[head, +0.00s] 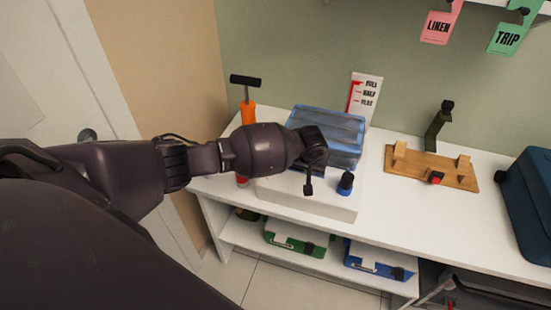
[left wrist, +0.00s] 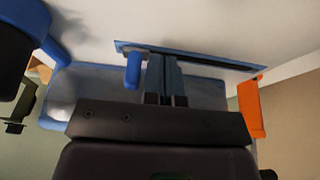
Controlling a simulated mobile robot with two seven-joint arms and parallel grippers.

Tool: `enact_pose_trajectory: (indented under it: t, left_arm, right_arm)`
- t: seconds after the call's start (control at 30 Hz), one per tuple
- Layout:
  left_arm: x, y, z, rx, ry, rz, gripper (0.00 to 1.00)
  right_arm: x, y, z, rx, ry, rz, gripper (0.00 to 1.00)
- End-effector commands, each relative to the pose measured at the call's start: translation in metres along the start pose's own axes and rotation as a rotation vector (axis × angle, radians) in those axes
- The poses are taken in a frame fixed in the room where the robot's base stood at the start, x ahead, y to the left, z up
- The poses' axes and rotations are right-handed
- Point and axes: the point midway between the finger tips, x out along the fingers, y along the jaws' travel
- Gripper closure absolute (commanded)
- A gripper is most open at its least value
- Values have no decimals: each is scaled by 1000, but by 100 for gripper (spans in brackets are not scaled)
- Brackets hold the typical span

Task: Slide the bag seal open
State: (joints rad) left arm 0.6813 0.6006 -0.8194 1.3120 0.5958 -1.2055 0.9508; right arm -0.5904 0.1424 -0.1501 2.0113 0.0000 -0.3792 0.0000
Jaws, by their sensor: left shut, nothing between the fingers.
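The translucent blue bag (head: 338,125) lies on a white block on the bench, partly hidden by my left arm in the head view. The left wrist view shows the bag (left wrist: 205,92) close up, with a dark seal strip (left wrist: 205,59) in a blue edge. A blue slider tab (left wrist: 133,70) stands at the strip's left part. My left gripper (head: 308,188) is over the front of the bag. Its fingers (left wrist: 164,75) are shut and empty, just right of the tab; whether they touch it I cannot tell. My right gripper is not in view.
A blue knob with a black top (head: 345,183) stands on the white block (head: 310,201), right of my gripper. An orange pump with a black handle (head: 247,105) stands behind my arm. A wooden stand (head: 430,168) and dark blue case (head: 530,205) are to the right.

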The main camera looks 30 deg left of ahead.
Motion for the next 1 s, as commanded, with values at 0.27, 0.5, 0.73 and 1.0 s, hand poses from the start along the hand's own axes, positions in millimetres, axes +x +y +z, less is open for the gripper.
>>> enact_pose_trajectory:
  t: [0.27,0.5,0.73,1.0]
  left_arm:
    - [-5,-4,6,0,1,1,100]
    - [-7,-8,13,0,1,1,100]
    - [-6,-10,16,1,0,1,100]
    - [-16,-9,15,0,2,2,100]
  right_arm:
    - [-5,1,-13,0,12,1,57]
    - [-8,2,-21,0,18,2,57]
    - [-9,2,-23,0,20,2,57]
    - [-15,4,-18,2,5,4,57]
